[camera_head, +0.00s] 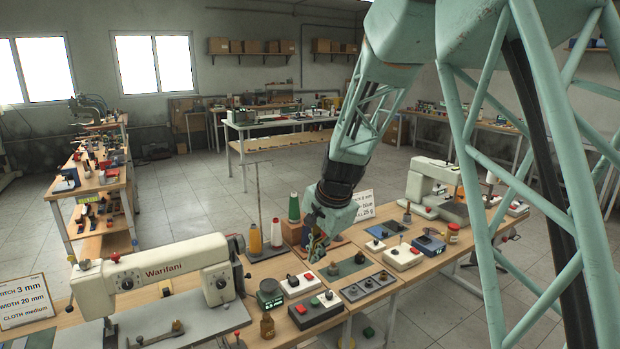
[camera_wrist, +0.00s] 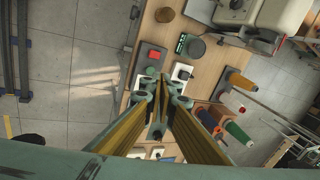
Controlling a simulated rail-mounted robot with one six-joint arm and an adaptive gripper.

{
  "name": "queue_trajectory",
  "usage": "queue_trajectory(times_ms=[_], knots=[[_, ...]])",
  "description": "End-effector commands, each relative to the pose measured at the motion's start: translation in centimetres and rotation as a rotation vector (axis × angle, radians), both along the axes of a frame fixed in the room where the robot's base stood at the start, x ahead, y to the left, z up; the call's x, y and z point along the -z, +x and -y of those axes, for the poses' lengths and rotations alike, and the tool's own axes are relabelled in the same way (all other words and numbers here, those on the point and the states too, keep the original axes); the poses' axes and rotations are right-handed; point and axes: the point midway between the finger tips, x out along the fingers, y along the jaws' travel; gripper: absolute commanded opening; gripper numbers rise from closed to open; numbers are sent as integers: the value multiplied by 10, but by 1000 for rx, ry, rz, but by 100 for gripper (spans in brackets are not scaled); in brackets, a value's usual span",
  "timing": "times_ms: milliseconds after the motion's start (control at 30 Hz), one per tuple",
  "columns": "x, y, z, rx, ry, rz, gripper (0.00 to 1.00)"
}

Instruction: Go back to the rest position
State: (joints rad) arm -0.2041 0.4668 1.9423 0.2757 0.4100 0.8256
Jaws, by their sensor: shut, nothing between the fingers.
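My gripper (camera_head: 317,246) hangs from my green lattice arm over the wooden workbench (camera_head: 365,229), near the thread stand and just behind the small control boxes. It points downward and its fingers are together with nothing held. In the wrist view my gripper (camera_wrist: 160,88) shows above the bench, its fingers drawn close over the control boxes. The exact gap between the fingertips and the boxes cannot be told.
A Warifani sewing machine (camera_head: 155,275) stands at the left and another sewing machine (camera_head: 434,187) at the right. Thread cones (camera_head: 276,232) stand close to my gripper. A red-button box (camera_head: 299,284) and a grey switch panel (camera_head: 367,286) lie in front. The floor (camera_head: 190,200) behind is open.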

Motion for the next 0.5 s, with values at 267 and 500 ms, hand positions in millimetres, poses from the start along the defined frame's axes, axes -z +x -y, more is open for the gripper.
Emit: queue_trajectory(times_ms=[267,500], knots=[[-45,-36,22,-74,-29,19,0],[-78,-70,39,-137,-55,33,0]])
